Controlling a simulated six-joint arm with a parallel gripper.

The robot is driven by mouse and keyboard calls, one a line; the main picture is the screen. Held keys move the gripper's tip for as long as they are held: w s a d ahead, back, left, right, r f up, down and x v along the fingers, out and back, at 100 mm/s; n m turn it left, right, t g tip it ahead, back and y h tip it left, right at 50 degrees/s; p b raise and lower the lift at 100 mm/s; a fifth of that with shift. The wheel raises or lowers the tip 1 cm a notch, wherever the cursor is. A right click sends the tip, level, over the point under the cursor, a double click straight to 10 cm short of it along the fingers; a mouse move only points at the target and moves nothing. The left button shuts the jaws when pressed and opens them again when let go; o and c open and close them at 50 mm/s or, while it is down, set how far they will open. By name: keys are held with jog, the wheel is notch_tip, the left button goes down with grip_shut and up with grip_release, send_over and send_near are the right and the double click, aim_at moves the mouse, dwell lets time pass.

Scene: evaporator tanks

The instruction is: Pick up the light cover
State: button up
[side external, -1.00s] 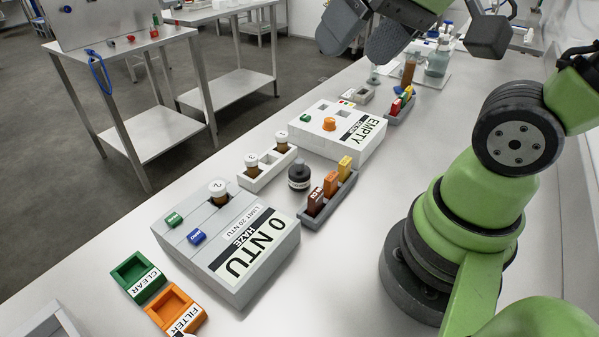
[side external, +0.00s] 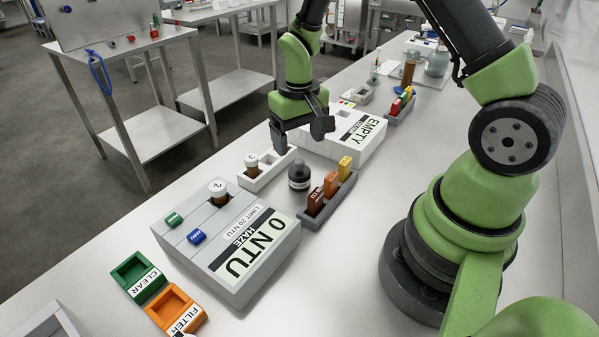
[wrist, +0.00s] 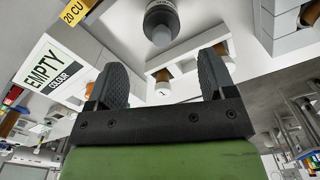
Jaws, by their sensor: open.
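The light cover appears to be the small dark cylinder with a pale label (side external: 299,176), standing upright on the bench between the vial rack and the grey slide holder. It also shows as a dark round body at the top of the wrist view (wrist: 161,24). My gripper (side external: 300,131) is open and empty, pointing down behind the cover, near the far end of the vial rack. In the wrist view its two fingers (wrist: 162,76) are spread wide, with a white-capped vial (wrist: 163,91) visible between them. The cover lies beyond the fingertips, apart from them.
The grey slide holder (side external: 325,211) stands right of the cover. The 0 NTU box (side external: 245,275) is in front, the EMPTY box (side external: 370,149) behind. The bench right of the slide holder is clear.

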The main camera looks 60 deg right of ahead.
aim_at(298, 160)
notch_tip(298, 160, down, 8)
jog(key=shift+w+a+f, duration=0.1)
jog(key=shift+a+f, duration=0.05)
jog(key=shift+f, duration=0.05)
jog(key=c, duration=1)
